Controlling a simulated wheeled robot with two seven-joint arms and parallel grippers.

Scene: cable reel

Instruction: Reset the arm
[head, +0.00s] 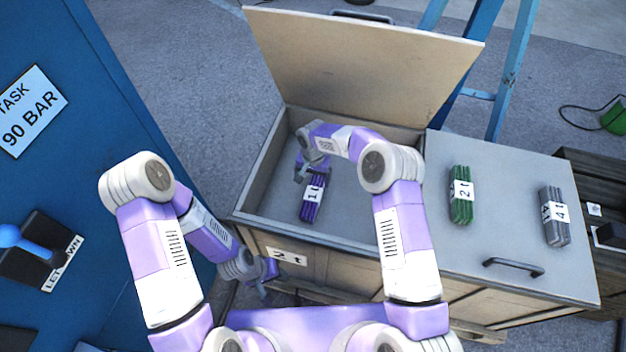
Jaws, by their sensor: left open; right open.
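My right arm reaches over the open left compartment of the wooden crate (345,238). My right gripper (312,178) is open, with its fingers at the upper end of a purple sling bundle (309,207) labelled 1t. I cannot tell whether they touch it. The bundle lies on the compartment floor, and its upper end is partly hidden by the gripper. My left gripper (268,284) is open and empty, low in front of the crate's left corner, beside the blue cabinet. My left arm is bent, with its elbow high at left.
The crate's left lid (360,65) stands open at the back. A green bundle (461,208) and a grey bundle (553,228) lie on the closed right lid (505,230), which has a handle. A blue cabinet (85,130) with a blue lever stands left. A blue ladder (510,75) stands behind.

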